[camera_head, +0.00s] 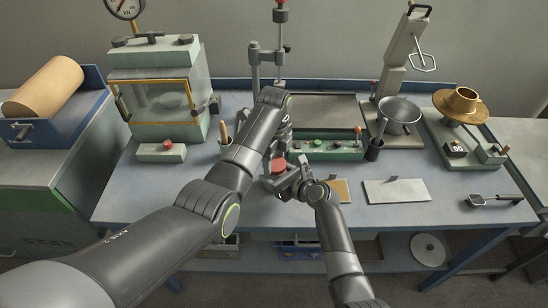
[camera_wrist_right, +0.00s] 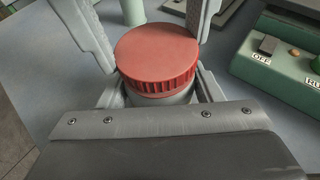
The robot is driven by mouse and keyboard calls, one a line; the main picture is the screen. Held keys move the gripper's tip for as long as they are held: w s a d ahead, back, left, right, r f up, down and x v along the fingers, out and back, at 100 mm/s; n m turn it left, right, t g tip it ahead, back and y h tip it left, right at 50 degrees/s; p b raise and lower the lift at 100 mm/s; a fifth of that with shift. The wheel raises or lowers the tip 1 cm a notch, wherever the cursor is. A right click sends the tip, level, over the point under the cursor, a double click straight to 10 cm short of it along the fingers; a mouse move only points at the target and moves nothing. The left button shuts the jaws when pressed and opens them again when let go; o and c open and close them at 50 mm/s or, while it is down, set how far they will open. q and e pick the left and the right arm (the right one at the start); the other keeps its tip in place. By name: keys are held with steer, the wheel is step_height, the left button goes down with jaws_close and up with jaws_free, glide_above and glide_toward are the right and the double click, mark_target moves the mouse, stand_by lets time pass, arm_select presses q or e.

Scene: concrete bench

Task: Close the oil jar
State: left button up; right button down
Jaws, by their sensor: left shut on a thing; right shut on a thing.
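A red ribbed lid (camera_wrist_right: 157,52) sits at the top of the oil jar (camera_wrist_right: 165,99), whose pale body shows just below it in the right wrist view. I cannot tell whether the lid is fully seated. The lid also shows in the head view (camera_head: 278,165). My left gripper (camera_head: 280,152) reaches down from above, its grey fingers on both sides of the lid, shut on it. My right gripper (camera_wrist_right: 158,95) is shut around the jar body below the lid; it also shows in the head view (camera_head: 281,183). Most of the jar is hidden by the grippers.
A green switch panel (camera_head: 325,150) stands just behind the jar. A dark cup (camera_head: 374,149), a steel bowl (camera_head: 400,113) and a white plate (camera_head: 397,191) are to the right. A small box with a red button (camera_head: 160,152) is to the left. The bench's front left is clear.

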arm_select(q)
steer(key=m, duration=0.6)
steer(key=shift+w+d+m, duration=0.1)
steer(key=shift+m, duration=0.2)
steer(key=m, duration=0.7)
steer(key=shift+d, duration=0.15)
steer(key=o, duration=0.9)
steer(key=shift+o, duration=0.2)
steer(key=shift+r, duration=2.3)
steer(key=shift+c, duration=0.4)
